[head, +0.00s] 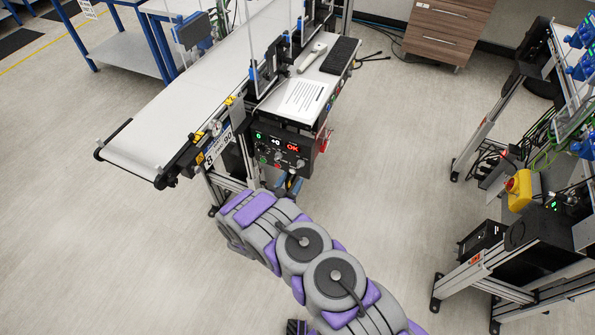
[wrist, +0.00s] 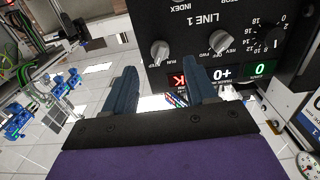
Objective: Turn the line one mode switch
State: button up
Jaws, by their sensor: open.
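The dark line 1 control panel (head: 280,150) hangs at the end of the belt conveyor, with lit displays and small knobs. In the wrist view the panel (wrist: 265,50) fills the upper right, marked LINE 1. A grey knob (wrist: 160,50) sits beside small labels, one seeming to read RUN. A second grey knob (wrist: 219,41) is to its right by REV, OFF and FWD. My gripper (wrist: 162,88) is open and empty, its two blue-grey fingers apart below the left knob, with no visible contact. In the head view my arm reaches up to just below the panel.
A metal-framed station with a yellow box (head: 519,190) stands right. Floor between is clear.

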aim_at(299, 167)
jog(key=b+x, duration=0.1)
jog(key=x, duration=0.5)
jog(key=shift+w, duration=0.25)
jog(key=shift+c, duration=0.4)
jog(key=c, duration=1)
jog(key=shift+o, duration=0.2)
